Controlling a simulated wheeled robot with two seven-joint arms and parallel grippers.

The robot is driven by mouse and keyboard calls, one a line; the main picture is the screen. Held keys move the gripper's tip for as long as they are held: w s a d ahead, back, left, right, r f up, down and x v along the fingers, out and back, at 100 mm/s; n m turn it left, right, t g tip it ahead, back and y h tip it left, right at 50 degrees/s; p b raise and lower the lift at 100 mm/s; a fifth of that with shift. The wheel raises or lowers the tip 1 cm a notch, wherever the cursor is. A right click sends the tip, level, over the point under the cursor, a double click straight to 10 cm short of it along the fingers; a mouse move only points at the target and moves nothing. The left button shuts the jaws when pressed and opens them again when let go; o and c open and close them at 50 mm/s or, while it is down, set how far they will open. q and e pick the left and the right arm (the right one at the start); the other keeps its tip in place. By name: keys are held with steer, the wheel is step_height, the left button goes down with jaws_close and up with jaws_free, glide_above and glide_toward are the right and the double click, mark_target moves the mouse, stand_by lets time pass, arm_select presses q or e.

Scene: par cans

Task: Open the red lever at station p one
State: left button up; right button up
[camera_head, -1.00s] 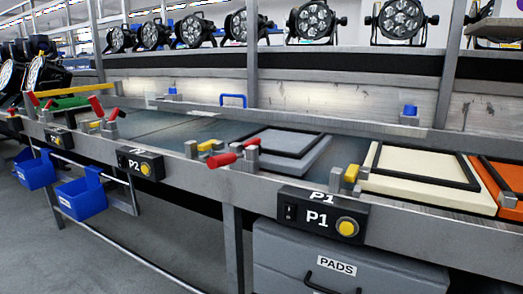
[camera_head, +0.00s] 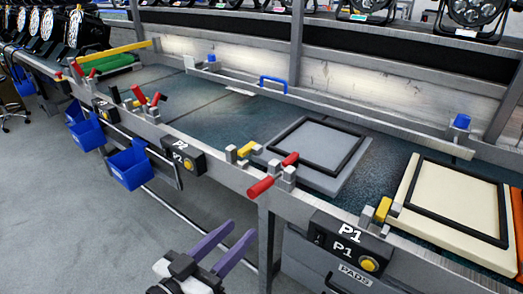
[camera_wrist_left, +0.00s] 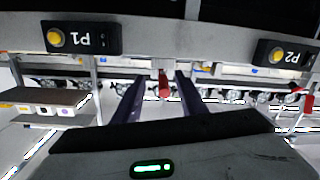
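The P1 control box (camera_head: 340,246), black with a yellow button, is on the bench's front rail; it shows upside down in the left wrist view (camera_wrist_left: 83,39). Just left of it on the rail is a grey clamp with a red lever (camera_head: 262,187), its red handle pointing out toward the front. A second red piece (camera_head: 290,159) shows behind it. My left gripper (camera_head: 241,228) has two purple fingers, is open and empty, and is below and in front of the lever, apart from it. In the left wrist view the red lever (camera_wrist_left: 164,88) appears between the fingertips.
A grey pad with a black frame (camera_head: 313,145) lies behind the lever, and a cream pad (camera_head: 450,215) to the right. The P2 box (camera_head: 183,159), more red levers (camera_head: 139,95) and blue bins (camera_head: 131,165) are to the left. The floor in front is clear.

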mark_target(267, 181)
arm_select(q)
steer(key=shift+t, duration=0.4)
steer(key=w+d+r, duration=0.1)
steer(key=w, duration=0.2)
steer(key=w+d+r, duration=0.1)
steer(key=w+d, duration=0.1)
steer(key=w, duration=0.1)
steer(key=w+d+r, duration=0.2)
steer(key=w, duration=0.2)
steer(key=shift+w+d, duration=0.1)
steer(key=shift+d, duration=0.1)
jaws_close()
